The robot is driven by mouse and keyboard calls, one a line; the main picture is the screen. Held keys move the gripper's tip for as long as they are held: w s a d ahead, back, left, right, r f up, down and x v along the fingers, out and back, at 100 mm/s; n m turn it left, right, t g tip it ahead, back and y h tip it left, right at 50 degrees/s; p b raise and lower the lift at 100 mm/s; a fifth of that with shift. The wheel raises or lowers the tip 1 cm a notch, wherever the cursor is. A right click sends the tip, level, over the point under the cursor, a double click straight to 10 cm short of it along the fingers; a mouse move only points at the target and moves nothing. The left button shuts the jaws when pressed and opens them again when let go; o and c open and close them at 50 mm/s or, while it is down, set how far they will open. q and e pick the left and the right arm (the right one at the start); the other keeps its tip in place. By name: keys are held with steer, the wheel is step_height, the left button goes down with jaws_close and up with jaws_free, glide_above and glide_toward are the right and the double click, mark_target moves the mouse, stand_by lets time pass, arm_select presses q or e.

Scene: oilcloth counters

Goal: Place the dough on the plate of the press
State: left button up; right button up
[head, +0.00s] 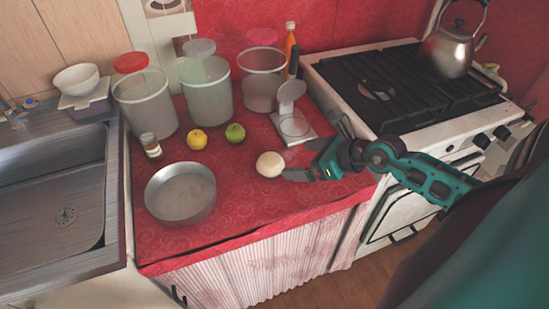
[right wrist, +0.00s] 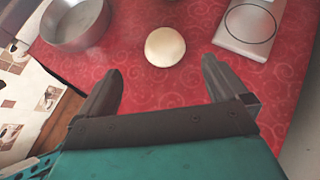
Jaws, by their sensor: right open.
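The dough (head: 270,164) is a pale round ball on the red oilcloth, to the right of the metal pan. It also shows in the right wrist view (right wrist: 165,47), ahead of the open fingers and apart from them. The press (head: 291,105) stands behind it, with a flat base, a round plate (head: 295,126) and a raised round top on a hinge. In the right wrist view the plate (right wrist: 250,24) is empty. My right gripper (head: 299,159) is open and empty, just right of the dough. My left gripper is not in view.
A round metal pan (head: 181,193) sits left of the dough. A yellow fruit (head: 197,139), a green fruit (head: 235,133) and a small jar (head: 150,145) stand behind, before tall canisters (head: 206,92). A stove (head: 400,90) with a kettle (head: 451,50) is right; a sink (head: 60,190) is left.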

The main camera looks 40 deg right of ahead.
glide_toward(264, 160)
steer(key=shift+x, duration=1.1)
steer(key=shift+b+x, duration=0.6)
steer(key=shift+x, duration=2.05)
steer(key=c, duration=0.9)
steer(key=shift+r, duration=0.2)
steer(key=shift+c, duration=0.8)
